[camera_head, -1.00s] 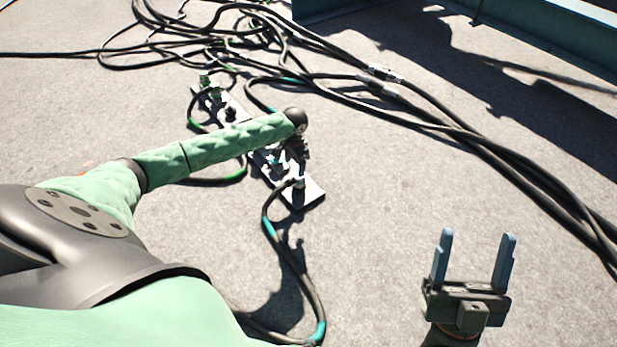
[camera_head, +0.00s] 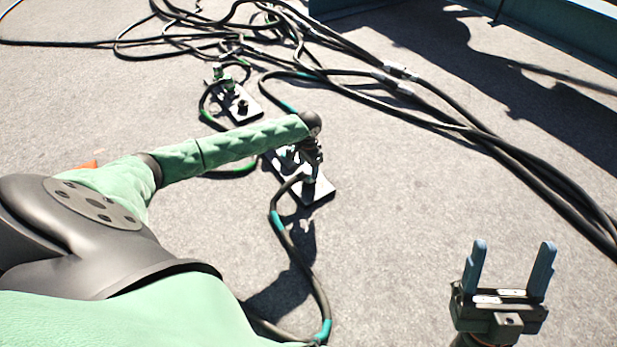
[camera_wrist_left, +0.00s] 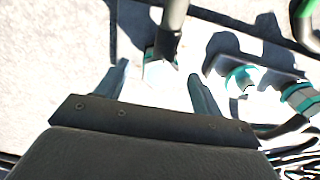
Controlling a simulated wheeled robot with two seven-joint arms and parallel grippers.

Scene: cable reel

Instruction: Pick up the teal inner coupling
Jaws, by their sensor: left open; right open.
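A pale coupling with a teal band (camera_wrist_left: 150,54) sits at the end of a dark cable in the left wrist view. It lies between and just beyond the fingertips of my left gripper (camera_wrist_left: 160,84), which is open. Another teal-ringed fitting (camera_wrist_left: 241,78) and a teal-banded cable end (camera_wrist_left: 300,97) lie to the right; I cannot tell which one is the inner coupling. In the head view my left gripper (camera_head: 308,153) hangs over a mounting plate (camera_head: 322,194), and my arm partly hides it. My right gripper (camera_head: 509,270) is open and empty, at the lower right.
A second plate (camera_head: 240,104) with green-marked fittings lies behind my left arm. A teal-marked cable (camera_head: 300,262) curves toward the front. Thick black cables (camera_head: 470,135) run across the back and right. The floor (camera_head: 415,215) between my grippers is clear.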

